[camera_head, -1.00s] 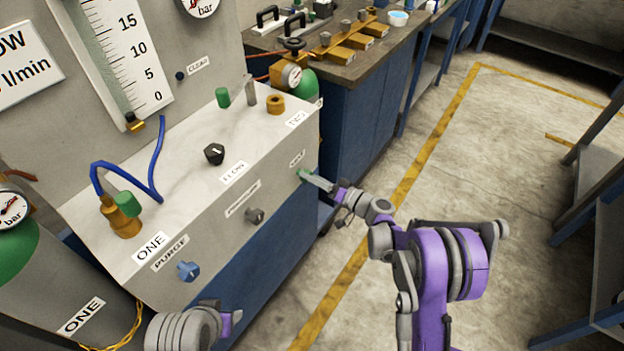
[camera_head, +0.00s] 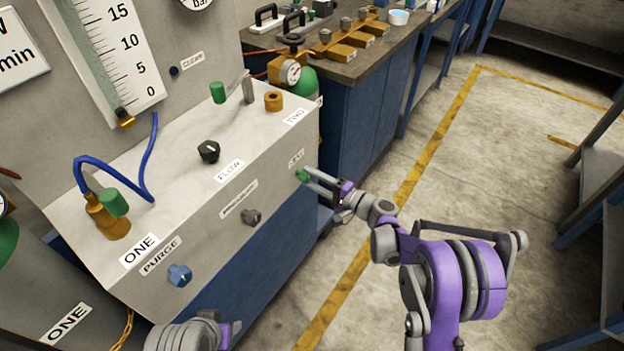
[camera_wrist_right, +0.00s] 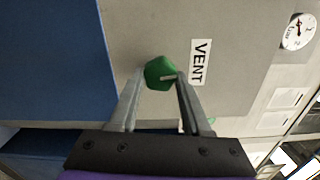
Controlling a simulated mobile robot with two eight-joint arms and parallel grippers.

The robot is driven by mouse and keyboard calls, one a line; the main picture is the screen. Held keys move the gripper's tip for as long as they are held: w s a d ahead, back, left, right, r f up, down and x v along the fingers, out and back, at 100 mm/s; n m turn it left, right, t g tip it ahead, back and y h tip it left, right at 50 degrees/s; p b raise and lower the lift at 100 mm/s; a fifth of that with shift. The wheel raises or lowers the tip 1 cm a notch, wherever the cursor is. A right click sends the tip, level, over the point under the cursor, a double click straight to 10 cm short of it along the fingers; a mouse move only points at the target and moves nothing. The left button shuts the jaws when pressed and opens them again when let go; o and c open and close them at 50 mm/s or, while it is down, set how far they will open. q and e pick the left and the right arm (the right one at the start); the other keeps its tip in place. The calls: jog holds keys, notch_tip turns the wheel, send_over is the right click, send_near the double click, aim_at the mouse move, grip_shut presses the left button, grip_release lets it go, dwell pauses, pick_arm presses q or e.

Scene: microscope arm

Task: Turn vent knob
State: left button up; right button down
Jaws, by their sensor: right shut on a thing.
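The green vent knob (camera_head: 302,175) sits on the right part of the grey box's sloped front face, under a small label.
The box front also carries a blue purge knob (camera_head: 180,275) and a grey knob (camera_head: 251,217). A black flow knob (camera_head: 208,151) and brass fittings (camera_head: 274,101) are on its top. A workbench (camera_head: 350,75) stands behind. The floor to the right is open.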

jog(key=shift+f+m, duration=0.1)
jog(key=shift+m, duration=0.8)
jog(key=shift+c, duration=1.8)
grip_release()
jog(key=v, duration=1.1)
jog(key=shift+p, duration=0.3)
jog(key=shift+a, duration=0.1)
